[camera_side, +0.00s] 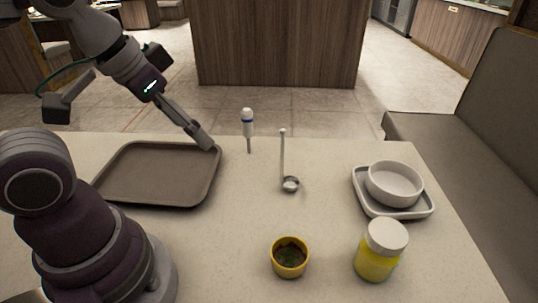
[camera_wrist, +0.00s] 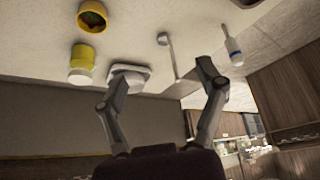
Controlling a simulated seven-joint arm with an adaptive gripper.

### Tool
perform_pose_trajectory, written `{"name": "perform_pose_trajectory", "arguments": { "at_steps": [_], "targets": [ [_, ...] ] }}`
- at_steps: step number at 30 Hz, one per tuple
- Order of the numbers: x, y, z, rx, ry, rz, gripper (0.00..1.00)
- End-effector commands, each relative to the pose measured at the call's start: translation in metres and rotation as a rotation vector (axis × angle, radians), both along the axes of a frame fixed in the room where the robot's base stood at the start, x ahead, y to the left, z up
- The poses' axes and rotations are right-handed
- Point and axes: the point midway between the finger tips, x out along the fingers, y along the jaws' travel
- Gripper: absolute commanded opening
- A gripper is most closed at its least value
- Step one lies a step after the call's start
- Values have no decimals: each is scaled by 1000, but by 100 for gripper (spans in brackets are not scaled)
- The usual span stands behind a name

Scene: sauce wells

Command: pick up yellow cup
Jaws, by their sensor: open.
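The yellow cup (camera_side: 290,270) stands upright on the table near the front middle, with dark, mixed contents inside. It also shows at the top left of the wrist view (camera_wrist: 92,20). My gripper (camera_side: 203,141) is at the far right corner of the grey tray, up and left of the cup and well apart from it. In the wrist view my gripper's two fingers (camera_wrist: 163,72) are spread wide with nothing held between them.
A jar (camera_side: 376,262) with yellow contents and a white lid stands right of the cup. A white bowl (camera_side: 394,184) sits on a small dish (camera_side: 404,212). The tray (camera_side: 160,188) is empty.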

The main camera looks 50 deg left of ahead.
Motion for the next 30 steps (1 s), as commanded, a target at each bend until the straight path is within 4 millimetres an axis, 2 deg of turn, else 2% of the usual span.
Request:
{"name": "perform_pose_trajectory", "arguments": {
  "at_steps": [1, 4, 13, 16, 19, 22, 27, 30],
  "targets": [
    [0, 0, 0, 0, 0, 0, 82],
    [0, 0, 0, 0, 0, 0, 95],
    [0, 0, 0, -1, 1, 2, 95],
    [6, -5, 0, -50, 32, 81, 95],
    [24, -21, -4, -177, 120, 327, 95],
    [46, -48, -18, -307, 227, 683, 95],
    [67, -100, -58, -416, 343, 1284, 95],
    [70, -122, -80, -431, 360, 1541, 95]
  ]
}}
